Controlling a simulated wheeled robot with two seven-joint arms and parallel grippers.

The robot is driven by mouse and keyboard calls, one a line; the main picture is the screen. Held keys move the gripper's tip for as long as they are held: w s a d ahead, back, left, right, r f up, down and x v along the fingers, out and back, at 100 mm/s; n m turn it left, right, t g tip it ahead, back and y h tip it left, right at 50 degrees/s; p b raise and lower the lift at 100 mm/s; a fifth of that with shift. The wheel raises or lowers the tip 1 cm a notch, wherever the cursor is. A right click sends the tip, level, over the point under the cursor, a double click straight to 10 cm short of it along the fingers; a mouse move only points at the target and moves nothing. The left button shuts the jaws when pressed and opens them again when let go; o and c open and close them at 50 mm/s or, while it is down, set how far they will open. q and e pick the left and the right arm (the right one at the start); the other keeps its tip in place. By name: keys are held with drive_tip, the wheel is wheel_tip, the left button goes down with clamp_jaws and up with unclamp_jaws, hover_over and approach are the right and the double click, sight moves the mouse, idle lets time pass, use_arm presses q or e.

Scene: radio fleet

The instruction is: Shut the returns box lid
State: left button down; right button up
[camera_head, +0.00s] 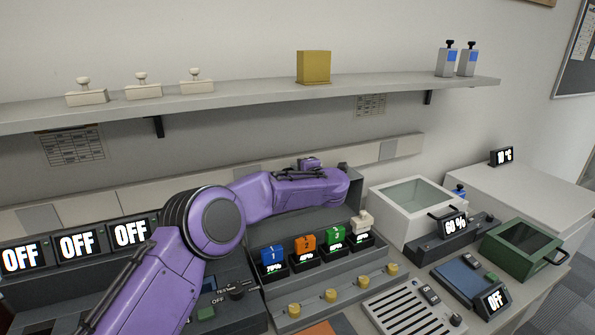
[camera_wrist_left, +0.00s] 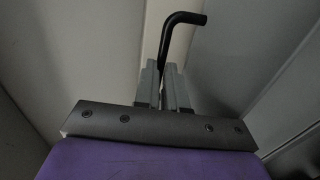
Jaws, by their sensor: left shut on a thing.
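My left arm reaches across the head view from the lower left, and its end is near the back wall above the row of numbered blocks. The fingers there are hidden by the arm. In the left wrist view, my left gripper (camera_wrist_left: 165,80) is shut on a black bent handle (camera_wrist_left: 186,20), which rises between the fingers and bends right. Pale panels surround it; I cannot tell which part is the lid. No label marks the returns box. A white box with a glassy top (camera_head: 403,205) and a green box with a dark window (camera_head: 522,247) stand at the right. My right gripper is not in view.
Blue, orange and green numbered blocks (camera_head: 304,243) sit in a grey rack below my arm. A shelf (camera_head: 235,97) above carries stamps, a yellow box (camera_head: 314,67) and two bottles. A white surface (camera_head: 525,195) at the far right is mostly clear.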

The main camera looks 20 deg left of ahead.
use_arm(q)
drive_tip(key=shift+f, duration=0.1)
idle(0.6)
drive_tip(key=shift+s+d+f+b, duration=0.1)
drive_tip(key=shift+s+d+b, duration=0.2)
drive_tip(key=shift+b, duration=0.4)
drive_tip(key=s+d+t+y+b, duration=0.3)
drive_tip(key=s+d+b, duration=0.4)
drive_tip(key=b, duration=0.4)
drive_tip(key=shift+s+d+t+y, duration=0.4)
drive_tip(key=shift+d+y, duration=0.2)
drive_tip(key=shift+d, duration=0.25)
drive_tip(key=c, duration=1.2)
unclamp_jaws()
drive_tip(key=shift+w, duration=0.1)
